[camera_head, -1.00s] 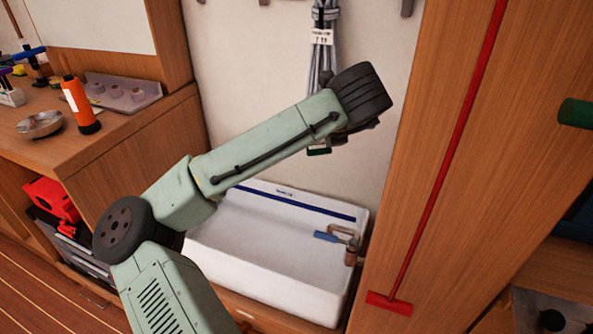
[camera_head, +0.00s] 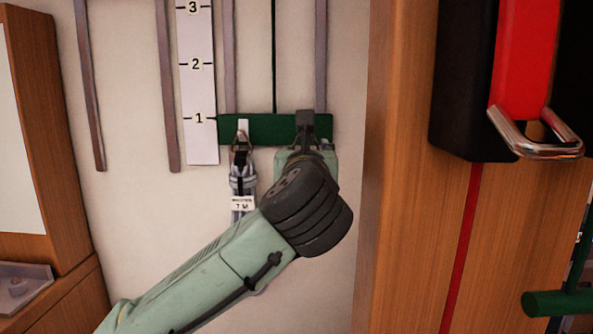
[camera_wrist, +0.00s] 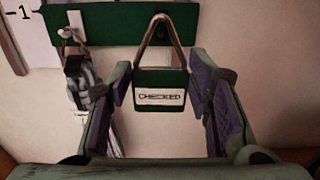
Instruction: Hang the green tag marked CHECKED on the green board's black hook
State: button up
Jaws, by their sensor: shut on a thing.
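The green tag (camera_wrist: 160,92) has a white label reading CHECKED and a brown cord loop (camera_wrist: 148,42) rising to a narrow top. The black hook (camera_head: 304,124) is at the board's right part. The loop's top is in front of the board at the hook; I cannot tell whether it is over the hook. My wrist hides most of the tag in the head view.
A grey coiled line (camera_head: 242,180) with a white label hangs from the white hook (camera_head: 242,128) left of the black one. A numbered white strip (camera_head: 200,90) is left of the board. A wooden panel (camera_head: 400,200) stands to the right.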

jog(key=w+f, duration=0.2)
jog(key=w, duration=0.7)
jog(key=shift+w, duration=0.15)
dwell(0.8)
dwell(0.6)
jog(key=o, duration=1.2)
